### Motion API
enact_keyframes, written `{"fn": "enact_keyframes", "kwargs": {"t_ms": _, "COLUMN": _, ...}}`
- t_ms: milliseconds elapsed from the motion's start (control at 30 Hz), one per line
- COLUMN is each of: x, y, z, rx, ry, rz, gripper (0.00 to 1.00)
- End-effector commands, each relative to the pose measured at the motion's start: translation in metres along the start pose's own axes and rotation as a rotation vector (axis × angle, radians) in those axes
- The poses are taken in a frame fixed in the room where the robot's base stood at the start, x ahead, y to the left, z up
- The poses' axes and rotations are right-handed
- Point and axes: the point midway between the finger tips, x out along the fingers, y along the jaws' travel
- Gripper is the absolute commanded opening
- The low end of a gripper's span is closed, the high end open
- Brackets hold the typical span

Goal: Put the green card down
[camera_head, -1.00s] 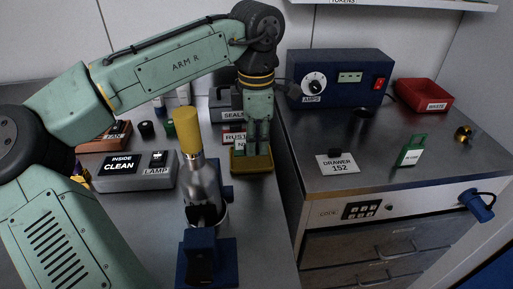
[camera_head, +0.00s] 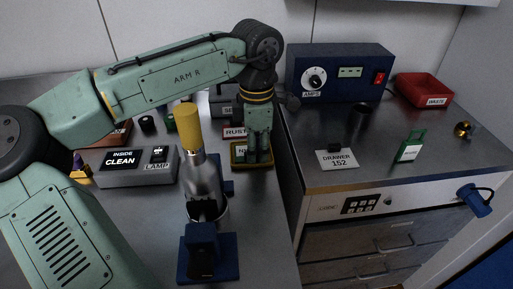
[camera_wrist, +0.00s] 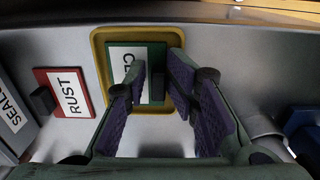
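The green card (camera_wrist: 124,63) has a white label and a dark knob (camera_wrist: 157,86). It lies in the yellow-rimmed tray (camera_wrist: 98,60). In the head view the card (camera_head: 238,152) shows at the left of my fingers, inside the tray (camera_head: 236,168). My gripper (camera_wrist: 161,78) is open, with a purple-padded finger on each side of the knob and a gap between them. It also shows in the head view (camera_head: 257,158), low over the tray.
A red RUST card (camera_wrist: 62,92) lies left of the tray, beside a grey SEALS box (camera_wrist: 12,115). A bottle with a yellow cap (camera_head: 189,140) stands in front.

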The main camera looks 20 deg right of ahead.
Motion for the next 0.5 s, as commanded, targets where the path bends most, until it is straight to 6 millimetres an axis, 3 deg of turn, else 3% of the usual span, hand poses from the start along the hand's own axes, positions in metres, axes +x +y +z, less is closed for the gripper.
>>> {"fn": "enact_keyframes", "kwargs": {"t_ms": 500, "x": -0.0057, "y": -0.0014, "z": 0.0001, "rx": 0.002, "ry": 0.001, "rz": -0.003, "gripper": 0.31}}
